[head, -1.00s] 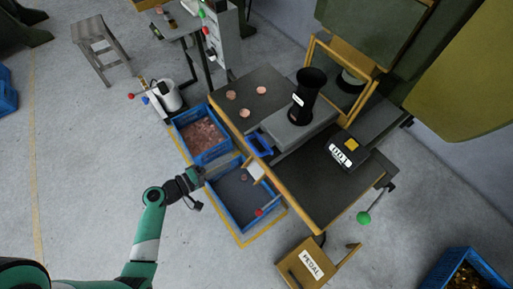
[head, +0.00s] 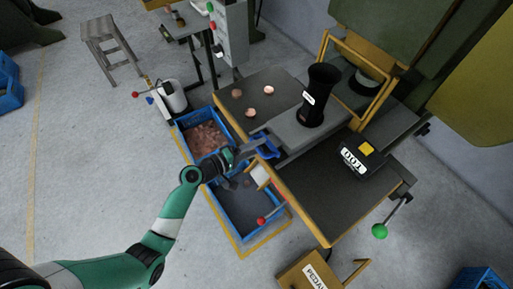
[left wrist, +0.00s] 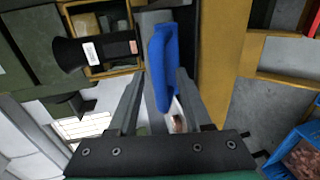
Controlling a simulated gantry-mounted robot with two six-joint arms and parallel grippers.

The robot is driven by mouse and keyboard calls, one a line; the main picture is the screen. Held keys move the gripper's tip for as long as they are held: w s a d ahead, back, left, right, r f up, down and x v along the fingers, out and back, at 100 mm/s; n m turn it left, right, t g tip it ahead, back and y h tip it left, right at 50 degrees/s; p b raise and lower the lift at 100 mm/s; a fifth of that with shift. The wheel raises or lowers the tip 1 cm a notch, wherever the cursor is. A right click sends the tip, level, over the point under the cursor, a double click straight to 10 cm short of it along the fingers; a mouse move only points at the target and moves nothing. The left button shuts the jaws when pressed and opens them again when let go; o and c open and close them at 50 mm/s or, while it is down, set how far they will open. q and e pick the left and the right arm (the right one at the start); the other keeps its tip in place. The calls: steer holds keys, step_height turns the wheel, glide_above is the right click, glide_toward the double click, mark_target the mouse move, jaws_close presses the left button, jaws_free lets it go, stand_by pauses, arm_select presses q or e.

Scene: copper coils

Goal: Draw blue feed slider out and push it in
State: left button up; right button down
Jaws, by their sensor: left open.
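The blue feed slider handle (head: 265,146) sticks out at the left edge of the press table, at the end of the grey slide (head: 298,133). My left gripper (head: 253,149) is right at the handle, coming from the left. In the left wrist view the blue handle (left wrist: 164,65) stands between the two open fingers (left wrist: 160,92) of my left gripper. I cannot tell whether either finger touches it. The handle's far side is partly hidden in the head view. My right gripper is not in view.
A black funnel (head: 319,95) stands on the slide. Copper coils (head: 268,90) lie on the dark tabletop (head: 252,103). Below the table edge are a blue crate of copper pieces (head: 205,138) and a darker-bottomed blue crate (head: 246,205). A red-knobbed lever (head: 262,220) is near the front.

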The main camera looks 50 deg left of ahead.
arm_select(q)
jaws_close()
stand_by(1.4)
